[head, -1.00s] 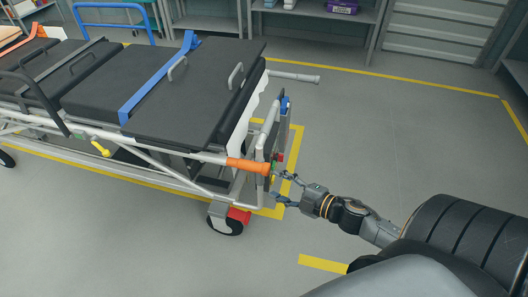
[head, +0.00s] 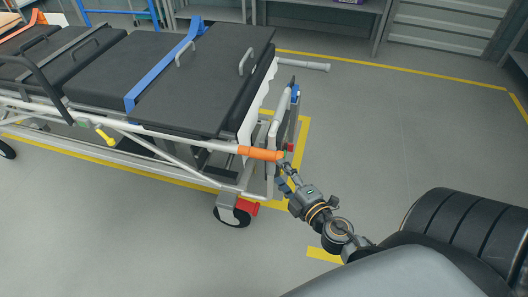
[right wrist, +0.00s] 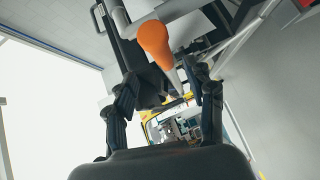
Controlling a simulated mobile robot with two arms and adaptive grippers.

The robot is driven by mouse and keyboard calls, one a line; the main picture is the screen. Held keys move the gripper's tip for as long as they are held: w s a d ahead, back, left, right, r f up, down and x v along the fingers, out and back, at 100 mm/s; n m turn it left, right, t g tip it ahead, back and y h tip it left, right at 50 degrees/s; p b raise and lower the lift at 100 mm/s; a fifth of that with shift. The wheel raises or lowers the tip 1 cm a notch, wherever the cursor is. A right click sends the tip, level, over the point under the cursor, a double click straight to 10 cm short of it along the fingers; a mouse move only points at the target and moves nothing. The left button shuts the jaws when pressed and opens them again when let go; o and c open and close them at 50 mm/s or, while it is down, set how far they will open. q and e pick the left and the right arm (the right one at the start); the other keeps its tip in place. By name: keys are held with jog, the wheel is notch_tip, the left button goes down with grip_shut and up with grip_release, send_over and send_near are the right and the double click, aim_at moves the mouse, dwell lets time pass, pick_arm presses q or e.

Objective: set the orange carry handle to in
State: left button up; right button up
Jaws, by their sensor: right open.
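The orange carry handle (head: 260,153) sticks out from the near corner of the stretcher (head: 190,85), at the end of a pale rail. In the right wrist view the orange handle (right wrist: 155,42) hangs in the upper middle, just beyond and between my fingers. My right gripper (head: 283,170) is at the handle's outer end, close to its tip. In the right wrist view the right gripper (right wrist: 165,95) has its fingers spread, with nothing between the tips. Whether a finger touches the handle I cannot tell. My left gripper is out of view.
A caster with a red part (head: 246,208) stands below the handle. A second grey handle bar (head: 312,66) juts out from the stretcher's far corner. Shelving (head: 220,14) stands along the back wall. The floor (head: 400,130) to the right is clear.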

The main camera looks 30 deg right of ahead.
aim_at(269, 160)
jog(key=w, duration=0.3)
jog(key=w+p, duration=0.1)
jog(key=w, duration=0.2)
jog(key=w+f, duration=0.1)
jog(key=w, duration=0.1)
jog(key=shift+w+d+f, duration=0.1)
jog(key=shift+w+d, duration=0.2)
jog(key=shift+w, duration=0.1)
jog(key=shift+w+f, duration=0.15)
jog(key=shift+w, duration=0.55)
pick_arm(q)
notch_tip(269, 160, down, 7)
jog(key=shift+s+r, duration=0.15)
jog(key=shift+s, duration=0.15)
pick_arm(e)
grip_shut()
